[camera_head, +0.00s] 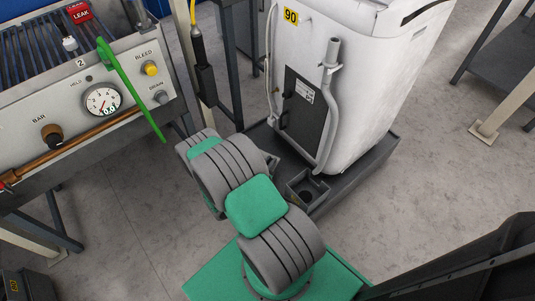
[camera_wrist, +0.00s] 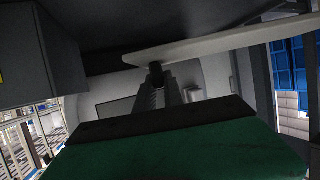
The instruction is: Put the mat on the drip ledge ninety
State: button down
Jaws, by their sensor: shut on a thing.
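My gripper (camera_wrist: 156,75) shows in the shadowed wrist view, its dark fingers reaching up to a pale thin slab. I take this slab, seen edge-on, to be the mat (camera_wrist: 220,42); the fingers are shut on it near its left end, and it extends right. In the head view my arm hides the gripper, and I cannot make out the mat for sure. The white machine marked 90 (camera_head: 360,70) stands at upper centre. Its dark base ledge (camera_head: 325,205) runs along the floor at its front, partly hidden behind my arm.
A thin bright green strip (camera_head: 130,88) crosses the control panel (camera_head: 55,110) at the left; I cannot tell what it is. A dark pendant (camera_head: 205,85) hangs on a yellow cable between panel and machine. Clear floor (camera_head: 400,215) lies to the right.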

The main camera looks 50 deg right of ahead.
aim_at(284, 155)
jog(key=b+x, duration=0.1)
jog(key=x, duration=0.4)
jog(key=f+b+x, duration=0.1)
jog(key=b+x, duration=0.1)
jog(key=x, duration=0.2)
jog(key=s+b+x, duration=0.1)
jog(key=x, duration=0.4)
jog(key=shift+d+f+b, duration=0.1)
jog(key=shift+f+b, duration=0.3)
jog(key=shift+w+d, duration=0.1)
jog(key=shift+w, duration=0.05)
jog(key=shift+f, duration=0.1)
jog(key=c, duration=1.9)
grip_release()
jog(key=shift+o, duration=0.8)
